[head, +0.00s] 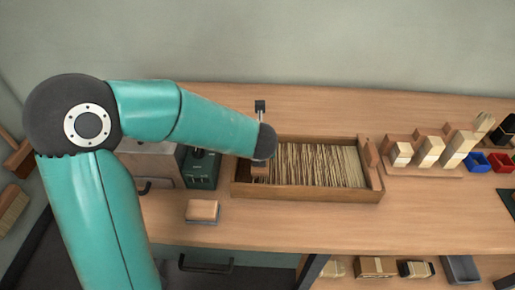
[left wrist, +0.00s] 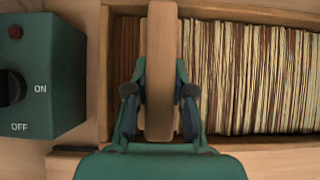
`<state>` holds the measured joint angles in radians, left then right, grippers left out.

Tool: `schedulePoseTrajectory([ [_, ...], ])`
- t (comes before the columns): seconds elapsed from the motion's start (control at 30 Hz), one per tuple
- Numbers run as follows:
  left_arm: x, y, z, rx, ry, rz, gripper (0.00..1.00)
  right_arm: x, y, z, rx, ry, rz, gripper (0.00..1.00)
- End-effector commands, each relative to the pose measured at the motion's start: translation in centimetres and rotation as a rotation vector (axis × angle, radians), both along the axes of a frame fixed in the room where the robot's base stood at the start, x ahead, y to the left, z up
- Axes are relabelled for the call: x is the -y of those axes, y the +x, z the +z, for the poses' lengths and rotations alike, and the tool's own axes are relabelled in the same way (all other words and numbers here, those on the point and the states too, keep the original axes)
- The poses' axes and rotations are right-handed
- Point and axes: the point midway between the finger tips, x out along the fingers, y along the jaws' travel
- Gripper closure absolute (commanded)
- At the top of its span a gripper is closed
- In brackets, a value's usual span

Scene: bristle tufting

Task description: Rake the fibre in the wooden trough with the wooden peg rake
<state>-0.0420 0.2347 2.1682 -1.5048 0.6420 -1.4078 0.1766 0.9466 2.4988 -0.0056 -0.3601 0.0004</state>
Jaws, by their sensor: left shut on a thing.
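The wooden trough (head: 310,194) lies on the bench, with pale fibre (head: 320,165) packed in upright-looking strands across most of its length. In the left wrist view, the fibre (left wrist: 250,75) fills the right side and a bare dark strip of the trough floor (left wrist: 126,60) shows at the left end. My left gripper (left wrist: 161,100) is shut on the wooden peg rake (left wrist: 162,45), over the left end of the trough beside the fibre's edge. The rake's pegs are hidden, so I cannot tell whether they touch fibre. In the head view, my forearm hides the gripper.
A green switch box (left wrist: 45,75) stands close to the trough's left end. A small wooden block with a blue-grey base (head: 203,211) lies in front. The bench front is mostly clear.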

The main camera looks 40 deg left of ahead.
Motion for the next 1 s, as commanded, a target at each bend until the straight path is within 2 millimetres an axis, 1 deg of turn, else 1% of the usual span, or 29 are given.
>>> schedulePoseTrajectory([
  [0.27,-0.4,-0.2,0.0,0.001,0.000,0.001,1.00,0.0,0.0,0.0,0.000,0.000,0.000,0.60],
  [0.63,-3.0,-1.8,0.0,0.001,0.001,0.001,1.00,0.0,0.0,-0.2,0.000,0.000,0.000,0.60],
  [1.0,-2.9,-1.7,0.0,0.000,0.000,-0.001,1.00,0.0,0.0,-0.2,0.000,0.000,0.000,0.60],
])
